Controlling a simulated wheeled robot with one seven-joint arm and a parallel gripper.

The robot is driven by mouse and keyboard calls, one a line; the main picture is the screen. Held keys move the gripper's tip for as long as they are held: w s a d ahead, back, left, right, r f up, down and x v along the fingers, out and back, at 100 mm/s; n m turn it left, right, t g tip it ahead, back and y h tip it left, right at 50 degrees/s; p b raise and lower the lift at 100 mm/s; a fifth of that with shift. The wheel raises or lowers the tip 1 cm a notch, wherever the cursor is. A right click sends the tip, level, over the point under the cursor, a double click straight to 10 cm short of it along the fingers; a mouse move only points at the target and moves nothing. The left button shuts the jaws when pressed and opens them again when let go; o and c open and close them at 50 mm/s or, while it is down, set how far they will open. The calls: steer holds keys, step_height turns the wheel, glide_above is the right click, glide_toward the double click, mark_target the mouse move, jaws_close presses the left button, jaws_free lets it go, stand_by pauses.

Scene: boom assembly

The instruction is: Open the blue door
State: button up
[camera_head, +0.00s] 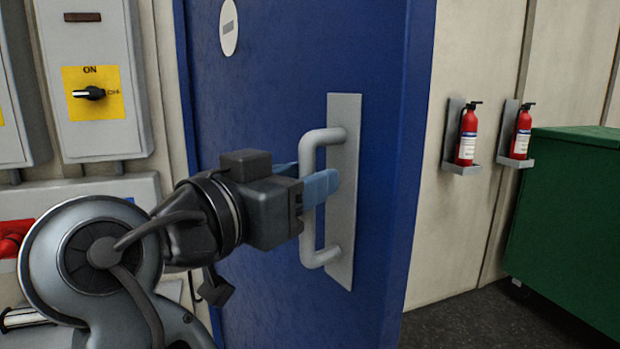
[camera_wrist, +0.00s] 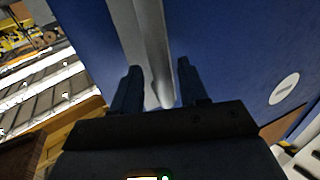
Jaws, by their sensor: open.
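The blue door (camera_head: 260,110) fills the middle of the head view, with its thick right edge showing. A grey plate (camera_head: 344,180) on it carries a grey D-shaped pull handle (camera_head: 308,165). My gripper (camera_head: 320,187) is open at the handle's upright bar, its blue fingertips reaching past the bar toward the plate. In the wrist view, my gripper (camera_wrist: 155,88) has its two fingers apart, with the handle bar (camera_wrist: 155,50) running between them. Whether a finger touches the bar, I cannot tell. The blue door also fills much of the wrist view (camera_wrist: 235,50).
Grey switch boxes (camera_head: 95,130) hang on the wall at the left. Two red fire extinguishers (camera_head: 467,135) (camera_head: 521,132) sit in wall brackets at the right. A green container (camera_head: 570,210) stands at the far right. Dark floor (camera_head: 465,325) is clear between door and container.

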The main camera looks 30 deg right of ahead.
steer(key=v, duration=0.6)
steer(key=shift+a, duration=0.1)
stand_by(0.3)
